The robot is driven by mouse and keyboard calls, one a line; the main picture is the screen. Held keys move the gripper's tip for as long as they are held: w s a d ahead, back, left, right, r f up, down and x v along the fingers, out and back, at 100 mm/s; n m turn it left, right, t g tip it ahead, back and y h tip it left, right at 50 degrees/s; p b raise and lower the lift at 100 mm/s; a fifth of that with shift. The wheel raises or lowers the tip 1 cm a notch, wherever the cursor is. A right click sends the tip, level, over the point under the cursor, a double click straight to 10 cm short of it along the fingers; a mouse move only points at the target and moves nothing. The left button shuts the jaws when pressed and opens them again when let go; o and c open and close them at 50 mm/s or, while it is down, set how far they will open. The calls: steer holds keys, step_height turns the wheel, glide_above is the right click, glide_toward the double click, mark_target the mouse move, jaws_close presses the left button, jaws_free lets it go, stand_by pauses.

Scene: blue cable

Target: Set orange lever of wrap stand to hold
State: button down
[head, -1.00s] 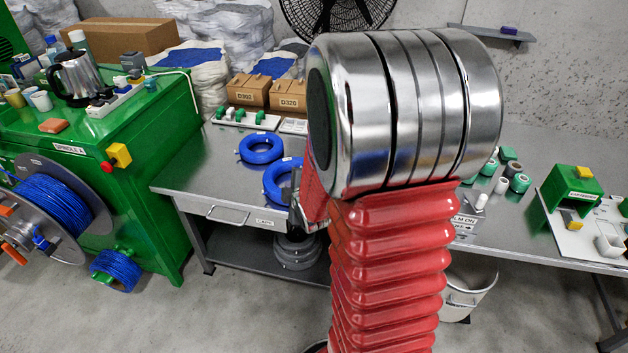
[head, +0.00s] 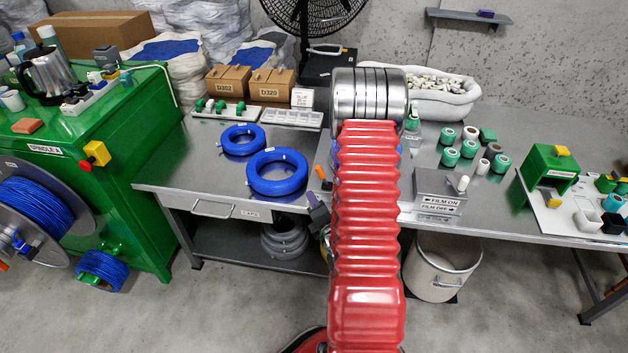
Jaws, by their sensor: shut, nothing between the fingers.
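My red-sleeved arm with its bright metal joint stands in front of the middle of the bench and hides most of the wrap stand's likely place. A small orange piece (head: 321,174), which looks like the lever, shows just left of my arm at the bench. Its setting cannot be read. What looks like part of my gripper (head: 318,213), dark grey, shows just below the orange piece, left of the sleeve and near the bench's front edge. It is shut and empty. Most of it is hidden, and I cannot tell whether it touches anything.
Two blue cable coils (head: 277,173) lie left of my arm. A grey block labelled FILM ON and FILM OFF (head: 437,193) stands right, near several green and white rolls (head: 450,157). A white bin (head: 441,268) stands below. Green spindle machine (head: 110,190) is at far left.

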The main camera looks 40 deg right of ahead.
mark_target(322, 175)
stand_by(0.4)
steer(key=x, duration=1)
steer(key=shift+w, duration=0.1)
steer(key=shift+s+d+r, duration=0.4)
steer(key=shift+s+d, duration=0.3)
steer(key=shift+s+d+r, duration=0.4)
steer(key=shift+s+d, duration=0.25)
steer(key=shift+d, duration=0.05)
